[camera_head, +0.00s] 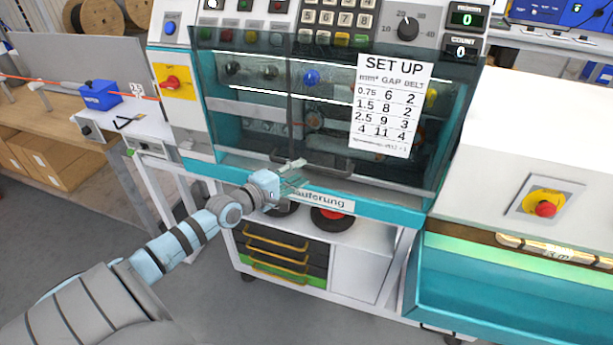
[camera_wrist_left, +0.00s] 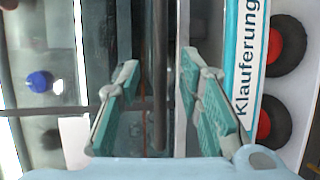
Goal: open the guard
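The guard (camera_head: 325,140) is a dark see-through panel across the front of the machine, and it is down, covering the parts inside. A set-up sheet (camera_head: 391,104) is fixed on its right half. The guard's dark bar handle (camera_head: 325,171) is at its lower edge. My left gripper (camera_head: 292,176) is at the handle's left end. In the left wrist view the handle (camera_wrist_left: 160,70) runs between the two spread fingers of my left gripper (camera_wrist_left: 163,95), with gaps on both sides. The near fingers hide part of the handle in the head view. My right gripper is not in view.
A control panel with keypad and dial (camera_head: 405,27) is above the guard. A red emergency stop (camera_head: 172,83) is at the left, another (camera_head: 545,209) at the right. Below stands a cart with drawers (camera_head: 280,255). A bench (camera_head: 60,125) is at the left. Grey floor is clear.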

